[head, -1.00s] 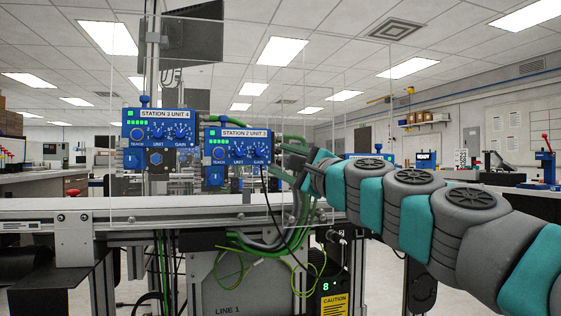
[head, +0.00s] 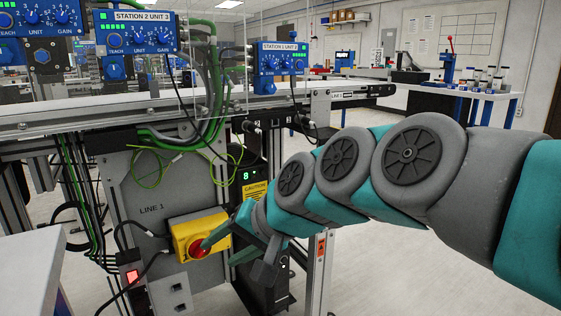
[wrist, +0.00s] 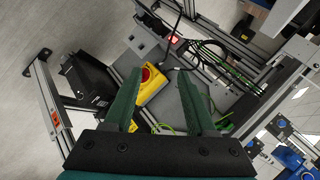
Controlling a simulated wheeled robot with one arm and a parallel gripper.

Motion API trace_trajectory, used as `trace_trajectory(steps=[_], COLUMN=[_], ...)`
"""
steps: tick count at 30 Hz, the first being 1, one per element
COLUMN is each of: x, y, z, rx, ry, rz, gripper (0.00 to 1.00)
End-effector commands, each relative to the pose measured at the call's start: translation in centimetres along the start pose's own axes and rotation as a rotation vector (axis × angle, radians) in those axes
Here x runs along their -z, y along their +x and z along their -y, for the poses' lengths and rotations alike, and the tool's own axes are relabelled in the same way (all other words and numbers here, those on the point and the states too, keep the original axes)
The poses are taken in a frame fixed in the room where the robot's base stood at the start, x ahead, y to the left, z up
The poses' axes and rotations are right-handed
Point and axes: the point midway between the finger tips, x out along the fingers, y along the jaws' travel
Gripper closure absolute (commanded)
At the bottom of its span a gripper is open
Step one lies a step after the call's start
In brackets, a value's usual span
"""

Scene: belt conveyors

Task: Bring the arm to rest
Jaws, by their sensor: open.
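My gripper (head: 220,251) is open, with its green fingers apart and nothing visible between them in its grasp. In the head view my teal and grey arm reaches in from the right, and the fingers point left at the yellow switch box (head: 183,226) with a red knob (head: 199,250). One fingertip overlaps the knob in this view; I cannot tell whether it touches. In the wrist view the gripper (wrist: 160,82) has the yellow box (wrist: 153,88) and red knob (wrist: 146,74) beyond and between its fingers, nearer the left one.
The box is on the grey LINE 1 panel (head: 152,190) under the conveyor (head: 60,132). A black unit (head: 250,172) with a caution label stands right of it. Cables hang around the panel. A white surface (head: 30,262) is at lower left. Floor at lower right is clear.

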Motion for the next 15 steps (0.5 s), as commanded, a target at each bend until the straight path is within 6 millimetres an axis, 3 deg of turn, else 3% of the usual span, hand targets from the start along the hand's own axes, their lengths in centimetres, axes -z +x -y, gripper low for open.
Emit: trace_trajectory(steps=[1, 5, 9, 12, 15], x=[-1.7, -6.0, -10.9, -14.6, -17.6], y=[0.0, -0.8, -2.9, -5.0, -7.0], z=[-3.3, -11.2, -19.2, -23.9, -27.3], rx=[-0.08, -0.271, -0.459, -0.572, -0.653], ry=[-0.021, -0.071, -0.088, -0.081, -0.066], rz=[0.032, 0.126, 0.249, 0.343, 0.423], gripper=[0.44, 0.44, 0.44, 0.44, 0.44])
